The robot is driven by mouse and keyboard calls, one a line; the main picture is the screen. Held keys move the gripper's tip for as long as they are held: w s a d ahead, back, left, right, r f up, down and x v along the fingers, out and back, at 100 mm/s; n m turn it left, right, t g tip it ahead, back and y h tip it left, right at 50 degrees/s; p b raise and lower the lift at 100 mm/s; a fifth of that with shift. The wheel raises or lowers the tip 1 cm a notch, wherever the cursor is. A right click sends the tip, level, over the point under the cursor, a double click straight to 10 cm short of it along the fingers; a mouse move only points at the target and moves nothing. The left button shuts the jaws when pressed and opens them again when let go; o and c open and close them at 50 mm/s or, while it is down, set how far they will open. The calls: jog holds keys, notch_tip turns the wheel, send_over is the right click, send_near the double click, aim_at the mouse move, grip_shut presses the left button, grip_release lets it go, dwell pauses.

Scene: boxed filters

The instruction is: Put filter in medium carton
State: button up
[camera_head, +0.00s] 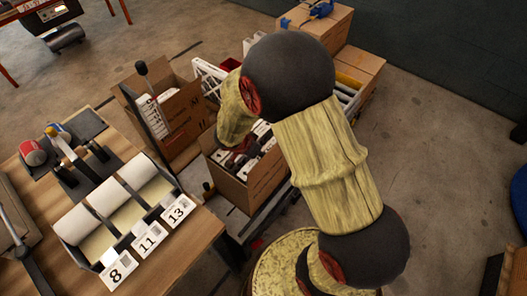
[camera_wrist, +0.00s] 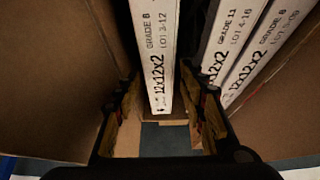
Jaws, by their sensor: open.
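In the wrist view a white-edged filter (camera_wrist: 156,50) marked "GRADE 8" and "12x12x2" stands on edge between the two fingers of my gripper (camera_wrist: 160,85). The fingers are apart, one on each side of it; I cannot tell whether either touches it. More filters (camera_wrist: 232,45), one marked "GRADE 11", stand to the right. Brown carton walls (camera_wrist: 50,80) flank them. In the head view my arm reaches down over an open brown carton (camera_head: 268,178) holding white-edged filters and hides part of it. Another open carton (camera_head: 187,112) with filters stands behind it. I cannot tell which carton is medium.
A wooden table (camera_head: 170,262) at the left bears a rack of white pieces (camera_head: 120,203) with number cards 8, 11 and 13 (camera_head: 147,241). Closed brown boxes (camera_head: 360,62) stand at the back. The floor (camera_head: 440,130) to the right is mostly open.

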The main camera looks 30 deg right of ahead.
jog(key=p+v, duration=0.2)
jog(key=v, duration=0.4)
jog(key=w+a+r+n+t+y, duration=0.25)
jog(key=w+a+r+t, duration=0.2)
jog(key=w+r, duration=0.55)
jog(key=s+a+r+n+t+y, duration=0.1)
jog(key=a+r+n+t+y, duration=0.1)
jog(key=a+r, duration=0.35)
jog(key=s+a+r+n+t+y, duration=0.1)
jog(key=a+r+n+t+y, duration=0.15)
jog(key=r, duration=0.65)
jog(key=s+a+r+n+g+y, duration=0.1)
jog(key=s+a+r+n, duration=0.15)
jog(key=s, duration=0.35)
jog(key=s+a+r+n+g+y, duration=0.1)
jog(key=s+a+r+n+g, duration=0.15)
jog(key=s, duration=0.25)
jog(key=s+d+n+g+h, duration=0.1)
jog(key=s+d, duration=0.3)
jog(key=s, duration=0.3)
jog(key=s+d+f+n+g+h, duration=0.1)
jog(key=s+d+h, duration=0.1)
jog(key=s+d, duration=0.3)
jog(key=s, duration=0.3)
jog(key=shift+f, duration=0.15)
